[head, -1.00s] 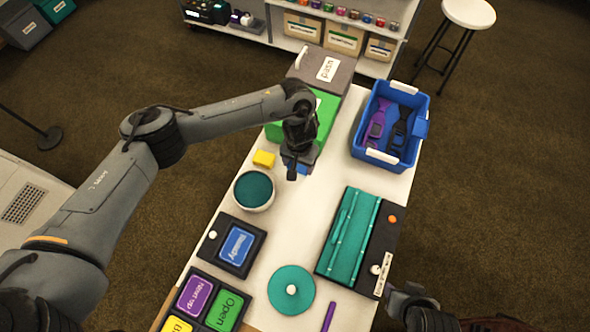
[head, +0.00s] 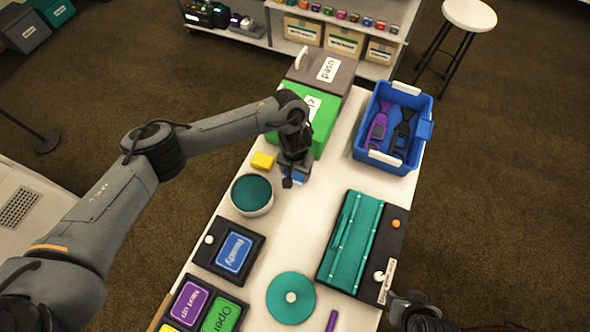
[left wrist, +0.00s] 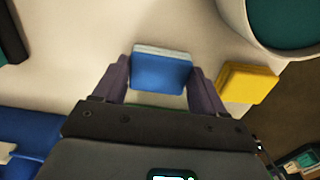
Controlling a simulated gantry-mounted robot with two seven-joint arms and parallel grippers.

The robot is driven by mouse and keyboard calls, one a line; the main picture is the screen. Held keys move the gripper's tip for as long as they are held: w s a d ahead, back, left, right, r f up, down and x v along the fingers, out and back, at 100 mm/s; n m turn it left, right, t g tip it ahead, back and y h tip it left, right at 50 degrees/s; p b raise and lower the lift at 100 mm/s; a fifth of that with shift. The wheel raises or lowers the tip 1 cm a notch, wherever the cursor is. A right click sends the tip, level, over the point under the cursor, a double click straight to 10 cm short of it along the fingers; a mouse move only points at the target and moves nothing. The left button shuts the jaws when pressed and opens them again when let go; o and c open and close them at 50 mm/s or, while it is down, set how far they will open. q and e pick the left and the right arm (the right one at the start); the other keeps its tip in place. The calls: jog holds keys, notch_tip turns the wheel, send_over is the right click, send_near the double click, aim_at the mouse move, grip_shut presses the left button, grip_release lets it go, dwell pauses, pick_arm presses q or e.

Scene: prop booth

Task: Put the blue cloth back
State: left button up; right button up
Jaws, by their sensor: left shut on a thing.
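The blue cloth (left wrist: 161,72), a small folded pad with a paler edge, is between the two fingers of my left gripper (left wrist: 161,88) in the left wrist view. The gripper is shut on it. In the head view my left gripper (head: 294,180) is over the white table, right of the yellow cloth (head: 262,161) and the round bowl. A bit of the blue cloth (head: 301,181) shows beside the fingers. I cannot tell whether it touches the table. My right gripper (head: 416,312) shows only partly at the bottom right; its fingers are unclear.
A green box (head: 325,109) with a half-hidden label and a grey box labelled "used" (head: 345,76) stand at the far end. A blue tub (head: 422,130) is at right. The bowl (head: 238,205), teal case (head: 350,240) and sign boards are nearer. The table's middle is clear.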

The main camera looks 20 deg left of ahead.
pick_arm(q)
jog(key=o, duration=1.1)
jog(key=shift+f, duration=0.1)
jog(key=shift+r, duration=0.2)
